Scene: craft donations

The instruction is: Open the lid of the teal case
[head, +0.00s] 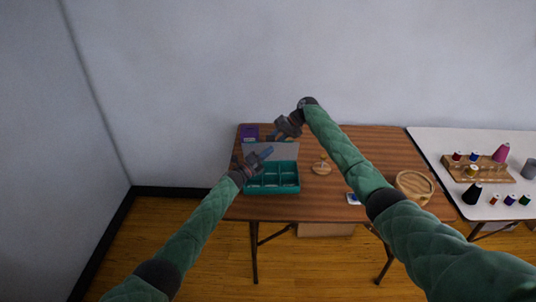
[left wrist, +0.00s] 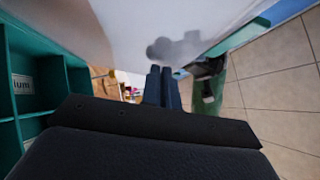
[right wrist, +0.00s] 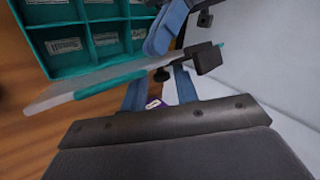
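The teal case (head: 272,190) stands on the wooden table with its clear, greyish lid (head: 290,151) raised, roughly upright at the back. Its divided compartments show, and some carry labels in the right wrist view (right wrist: 92,41). My left gripper (head: 265,153) is over the case, in front of the lid's inner face; its fingers lie together in the left wrist view (left wrist: 162,87), with nothing seen between them. My right gripper (head: 277,134) is behind the lid, its fingers apart in the right wrist view (right wrist: 160,88).
A purple box (head: 249,132) stands behind the case at the left. A small wooden stand (head: 322,166) is to its right. A white table (head: 440,145) holds thread spools.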

